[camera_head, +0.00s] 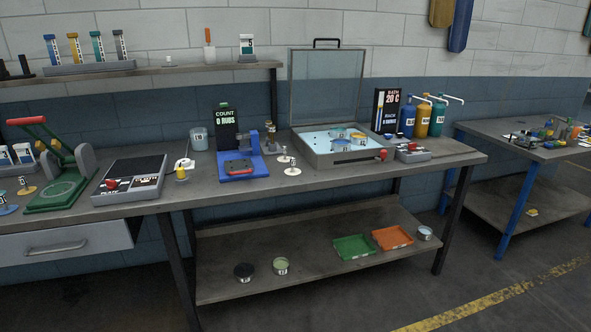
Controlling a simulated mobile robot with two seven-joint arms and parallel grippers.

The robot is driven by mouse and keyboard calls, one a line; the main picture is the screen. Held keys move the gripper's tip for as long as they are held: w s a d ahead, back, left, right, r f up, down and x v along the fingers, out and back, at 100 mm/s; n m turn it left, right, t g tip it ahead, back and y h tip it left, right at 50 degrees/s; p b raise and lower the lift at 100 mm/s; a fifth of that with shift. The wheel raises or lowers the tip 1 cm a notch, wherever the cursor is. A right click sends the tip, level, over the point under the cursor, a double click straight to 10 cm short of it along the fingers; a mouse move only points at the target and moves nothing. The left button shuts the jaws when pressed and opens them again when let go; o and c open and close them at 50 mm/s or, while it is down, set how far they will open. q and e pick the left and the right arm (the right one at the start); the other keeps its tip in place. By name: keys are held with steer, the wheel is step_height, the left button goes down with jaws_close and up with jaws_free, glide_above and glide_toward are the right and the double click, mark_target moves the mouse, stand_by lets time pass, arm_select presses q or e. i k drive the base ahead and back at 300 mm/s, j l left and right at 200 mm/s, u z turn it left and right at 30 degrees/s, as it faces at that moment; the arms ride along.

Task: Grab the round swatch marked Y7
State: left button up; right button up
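No label reading Y7 is legible at this size. Small round pieces with tags stand on the bench: a blue one (6,209) and a tan one (26,191) at the far left, and two pale ones, one nearer (292,172) and one farther (283,160), left of the open bath. More tagged round pieces sit in the bath, including a yellowish one (358,140). A small yellow item (532,212) lies on the lower shelf of the right table; its marking cannot be read. Neither of my grippers is in view.
The long bench (240,193) holds a green press (62,180), a flat control box (130,180), a blue rubbing device (240,165) and the bath box (345,158). Green (354,257) and orange (392,247) trays lie below.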

mark_target(293, 172)
steer(key=i+l+u, duration=0.1)
steer(key=i+l, duration=0.15)
steer(key=l, duration=0.15)
steer(key=i+l, duration=0.3)
steer(key=i+l+u, duration=0.15)
steer(key=l, duration=0.35)
steer(key=i+l, duration=0.3)
steer(key=i+l+u, duration=0.15)
steer(key=l, duration=0.4)
steer(key=i+l+u, duration=0.1)
steer(key=i+l, duration=0.2)
steer(key=l, duration=0.15)
steer(key=i+l, duration=0.2)
steer(key=l, duration=0.3)
steer(key=i+l+u, duration=0.15)
steer(key=l, duration=0.3)
